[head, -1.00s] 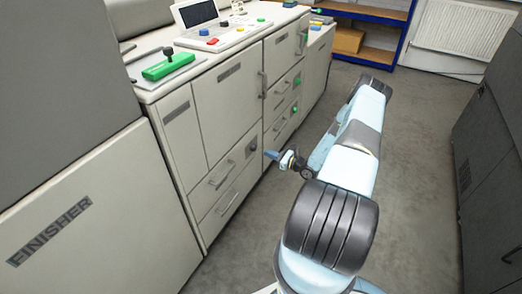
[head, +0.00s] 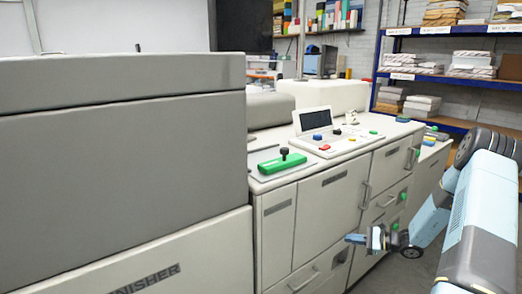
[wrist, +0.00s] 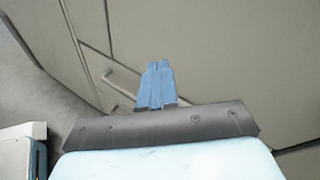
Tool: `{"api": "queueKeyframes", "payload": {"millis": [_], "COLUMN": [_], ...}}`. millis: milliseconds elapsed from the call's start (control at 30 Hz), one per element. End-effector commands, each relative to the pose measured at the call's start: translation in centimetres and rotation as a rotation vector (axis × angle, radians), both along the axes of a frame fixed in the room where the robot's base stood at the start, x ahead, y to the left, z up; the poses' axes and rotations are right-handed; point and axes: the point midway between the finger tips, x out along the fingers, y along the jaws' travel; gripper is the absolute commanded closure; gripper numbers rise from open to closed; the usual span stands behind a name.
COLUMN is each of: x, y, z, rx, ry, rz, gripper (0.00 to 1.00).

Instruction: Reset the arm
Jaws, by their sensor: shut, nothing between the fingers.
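My arm reaches in from the right edge of the head view. My gripper (head: 353,238) is at its end, in front of the lower drawers of the pale machine (head: 279,225). In the wrist view its two blue fingers (wrist: 157,68) lie together, shut, with nothing held. Behind them are the machine's panels and a drawer handle (wrist: 122,84). I cannot tell the exact gap between the fingertips and the machine front.
A large grey finisher unit (head: 120,150) fills the left. A green handled tool (head: 282,163) and a control panel with a screen (head: 315,119) are on the machine top. A blue shelf rack (head: 448,31) with paper stacks stands at the back right.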

Motion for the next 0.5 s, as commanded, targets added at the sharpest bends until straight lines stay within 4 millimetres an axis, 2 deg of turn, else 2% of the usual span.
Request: {"api": "queueKeyframes", "payload": {"millis": [33, 100, 500], "x": [-0.1, -0.5, -3.9], "y": [0.6, 1.5, 6.1], "z": [1.6, 3.4, 13.0], "rx": [-0.034, -0.079, -0.344], "ry": [-0.015, -0.030, -0.127], "rz": [0.037, 0.088, 0.354], "gripper": [1.00, 1.00, 1.00]}}
